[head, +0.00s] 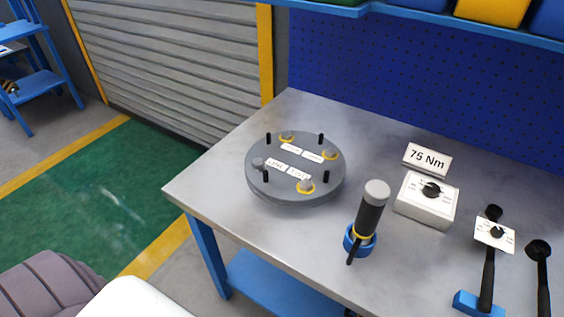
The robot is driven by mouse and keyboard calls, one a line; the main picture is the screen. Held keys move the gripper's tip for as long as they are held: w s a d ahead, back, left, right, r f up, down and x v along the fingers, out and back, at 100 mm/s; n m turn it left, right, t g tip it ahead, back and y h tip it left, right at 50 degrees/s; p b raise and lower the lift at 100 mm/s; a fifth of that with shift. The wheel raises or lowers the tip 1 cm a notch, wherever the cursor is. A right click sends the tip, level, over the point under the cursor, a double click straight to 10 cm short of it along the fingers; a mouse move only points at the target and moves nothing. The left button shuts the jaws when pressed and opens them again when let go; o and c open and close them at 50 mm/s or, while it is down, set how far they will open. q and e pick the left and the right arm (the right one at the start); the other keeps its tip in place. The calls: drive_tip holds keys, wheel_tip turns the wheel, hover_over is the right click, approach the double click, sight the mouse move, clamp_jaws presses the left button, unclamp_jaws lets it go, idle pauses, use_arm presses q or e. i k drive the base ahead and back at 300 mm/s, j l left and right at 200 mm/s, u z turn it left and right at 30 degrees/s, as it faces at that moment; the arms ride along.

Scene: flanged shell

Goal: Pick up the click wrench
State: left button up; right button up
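A long black tool (488,275) lies on the bench at the lower right, its lower end on a blue rest (478,304). A small white dial plate (494,233) with a black knob sits across it. A second black tool with a round head (539,250) lies to its right, cut off by the frame edge. Both look like wrenches; I cannot tell which is the click wrench. A thick black handle with a grey cap (371,208) stands tilted in a blue ring holder (360,240). Neither of my grippers is in view.
A round grey flanged cover (296,190) with bolts, black pins and labels sits on the bench (222,190). A white dial box (427,207) stands by a "75 Nm" sign (428,158). A blue pegboard (450,90) rises behind. The bench's left end is clear.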

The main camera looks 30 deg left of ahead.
sight(488, 217)
drive_tip(key=k+l+u, duration=0.2)
drive_tip(key=l, duration=0.25)
drive_tip(key=l+u, duration=0.2)
drive_tip(key=l, duration=0.2)
drive_tip(key=k+l+u, duration=0.2)
drive_tip(key=l, duration=0.2)
drive_tip(key=k+l+u, duration=0.2)
drive_tip(key=l, duration=0.15)
drive_tip(key=k+l+u, duration=0.2)
drive_tip(key=l, duration=0.15)
